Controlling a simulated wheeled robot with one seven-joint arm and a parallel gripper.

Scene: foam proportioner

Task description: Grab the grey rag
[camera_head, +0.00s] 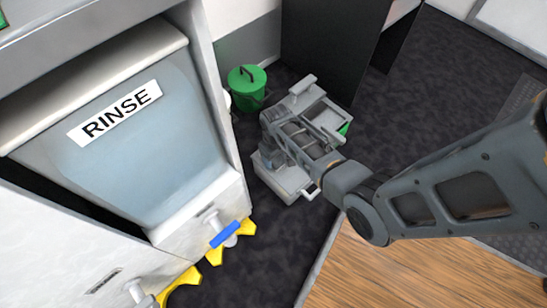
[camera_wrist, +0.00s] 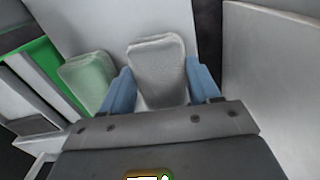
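In the wrist view, the grey rag (camera_wrist: 158,62) is a pale, rounded, block-like piece. It sits between the two blue fingertips of my gripper (camera_wrist: 160,78), one on each side. The fingers are close to its edges, and I cannot tell whether they press on it. A similar green rag (camera_wrist: 88,80) is just left of the left finger. In the head view, my gripper (camera_head: 322,112) is low over a pale grey container (camera_head: 285,182). The grey rag is hidden there by my arm.
A green lidded bucket (camera_head: 247,88) stands behind and left of my gripper. The RINSE cabinet (camera_head: 160,130) is close on the left, with a blue-handled valve (camera_head: 224,233) low on its front. A dark panel (camera_head: 325,45) rises behind. Dark floor is open at right.

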